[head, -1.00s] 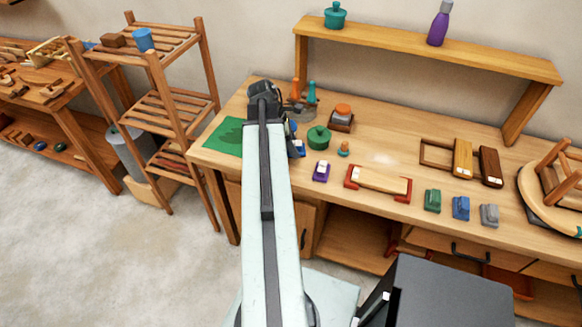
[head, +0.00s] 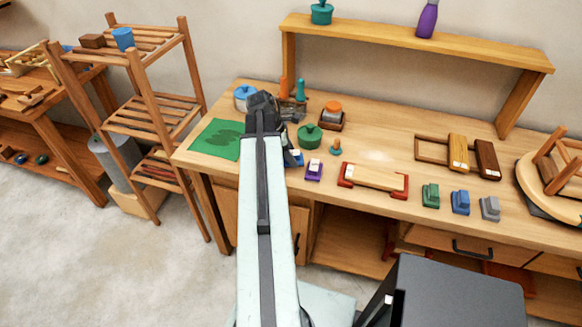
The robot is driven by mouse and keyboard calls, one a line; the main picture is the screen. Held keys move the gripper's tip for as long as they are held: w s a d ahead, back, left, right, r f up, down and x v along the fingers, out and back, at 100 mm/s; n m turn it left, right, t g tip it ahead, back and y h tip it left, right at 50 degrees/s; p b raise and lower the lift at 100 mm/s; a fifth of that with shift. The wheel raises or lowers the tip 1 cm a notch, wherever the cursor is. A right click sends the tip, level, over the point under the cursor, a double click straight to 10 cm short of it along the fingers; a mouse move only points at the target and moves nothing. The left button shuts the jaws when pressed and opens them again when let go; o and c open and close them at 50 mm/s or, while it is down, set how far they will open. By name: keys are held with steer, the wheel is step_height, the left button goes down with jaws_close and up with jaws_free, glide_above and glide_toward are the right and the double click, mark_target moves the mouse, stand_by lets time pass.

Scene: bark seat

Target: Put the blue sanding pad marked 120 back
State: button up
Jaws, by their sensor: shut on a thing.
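My gripper (head: 285,140) is over the left part of the workbench, with its fingers mostly hidden behind my own arm. It is shut on a blue sanding pad (head: 293,159), of which only the right side with a pale patch shows beside the arm. I cannot read its mark, nor tell whether it touches the bench top. A purple pad (head: 313,170) stands just to its right. Farther right, a green pad (head: 430,195), another blue pad (head: 461,202) and a grey pad (head: 490,208) stand in a row near the front edge.
A green pot (head: 310,136), a small teal-and-orange piece (head: 335,147) and a red-ended wooden holder (head: 373,179) stand near the held pad. A green mat (head: 217,139) lies at the left end. A blue-lidded pot (head: 243,93) and upright bottles stand behind. A raised shelf (head: 410,42) spans the back.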

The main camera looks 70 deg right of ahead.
step_height(320, 180, down, 4)
steer(key=b, duration=0.3)
steer(key=shift+r, duration=0.3)
steer(key=shift+f, duration=0.25)
steer(key=o, duration=1.2)
steer(key=shift+r, duration=0.1)
steer(key=shift+w+r+p, duration=0.1)
steer(key=shift+r+p, duration=0.35)
steer(key=shift+r, duration=0.1)
steer(key=p+v, duration=1)
steer(key=v, duration=0.1)
steer(key=shift+a+r, duration=0.1)
steer(key=shift+r, duration=0.05)
